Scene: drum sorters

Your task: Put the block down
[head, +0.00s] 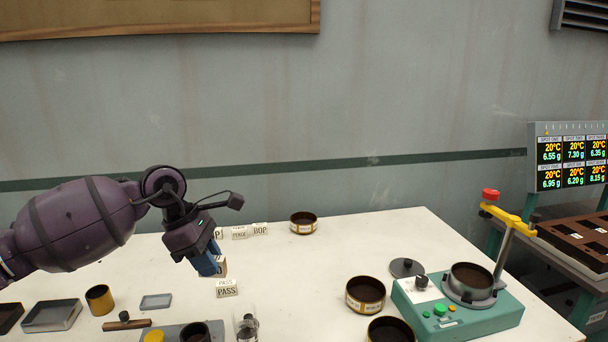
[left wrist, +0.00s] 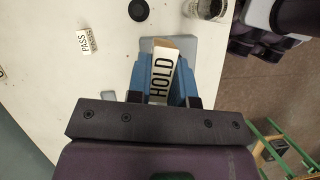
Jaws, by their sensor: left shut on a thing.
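My left gripper (head: 210,265) is shut on a wooden block with a white face. In the left wrist view the block (left wrist: 161,75) reads HOLD and sits between the blue fingers. In the head view only a small part of the held block (head: 222,267) shows past the fingers, above the white table (head: 330,245). I cannot tell exactly how high it is. A PASS block (head: 227,288) stands on the table just below and beside it in the picture; it also shows in the left wrist view (left wrist: 84,42). My right gripper is not in view.
More label blocks (head: 239,232) and a round tin (head: 303,223) stand at the back. Two tins (head: 365,294) (head: 390,330) and a green machine (head: 458,309) are at right. The table's middle is clear.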

